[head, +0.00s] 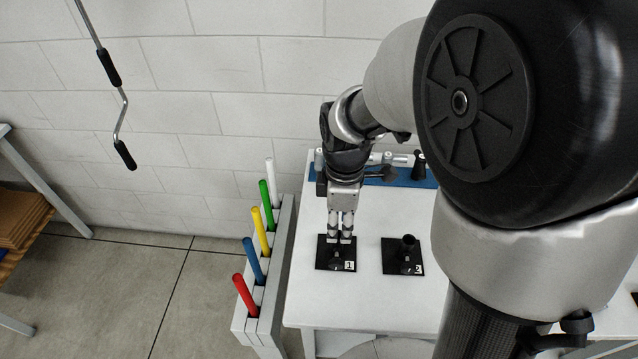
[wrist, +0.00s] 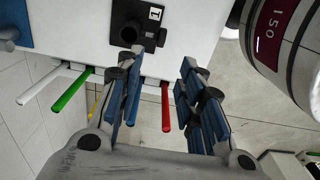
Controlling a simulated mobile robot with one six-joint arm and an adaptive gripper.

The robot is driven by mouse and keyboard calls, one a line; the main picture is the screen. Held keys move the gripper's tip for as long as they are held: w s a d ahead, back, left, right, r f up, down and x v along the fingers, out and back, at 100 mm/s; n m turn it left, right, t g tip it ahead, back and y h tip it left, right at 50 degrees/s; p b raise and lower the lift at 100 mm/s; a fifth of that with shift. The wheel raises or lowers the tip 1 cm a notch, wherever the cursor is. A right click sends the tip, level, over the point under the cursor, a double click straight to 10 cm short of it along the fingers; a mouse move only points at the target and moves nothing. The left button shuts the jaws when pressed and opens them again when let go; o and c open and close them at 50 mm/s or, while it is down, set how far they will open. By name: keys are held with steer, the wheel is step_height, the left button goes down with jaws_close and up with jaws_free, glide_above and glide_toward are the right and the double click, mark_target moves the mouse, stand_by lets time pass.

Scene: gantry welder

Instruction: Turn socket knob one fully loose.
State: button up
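Socket one is a black square plate (head: 323,253) with a white label "1" on the white table. Its black knob (head: 336,262) is near the middle of the plate and partly hidden by my gripper in the head view. My gripper (head: 340,239) points down over this plate. In the wrist view, my gripper (wrist: 162,58) has its blue-padded fingers spread apart with nothing between them. The knob of socket one (wrist: 130,33) shows just beyond the left fingertip, off the middle of the gap. I cannot tell whether the finger touches it.
A second black plate labelled "2" (head: 388,262) with an upright black knob (head: 407,243) is to the right. A rack (head: 284,235) with several coloured rods stands at the table's left edge. A blue strip with fittings (head: 398,180) lies at the back. A crank handle (head: 122,110) hangs at upper left.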

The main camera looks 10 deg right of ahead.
mark_target(337, 260)
step_height(337, 260, down, 16)
steer(key=b, duration=0.5)
steer(key=shift+s+f+b, duration=0.1)
steer(key=shift+f+b, duration=0.15)
steer(key=shift+b, duration=0.05)
jaws_close()
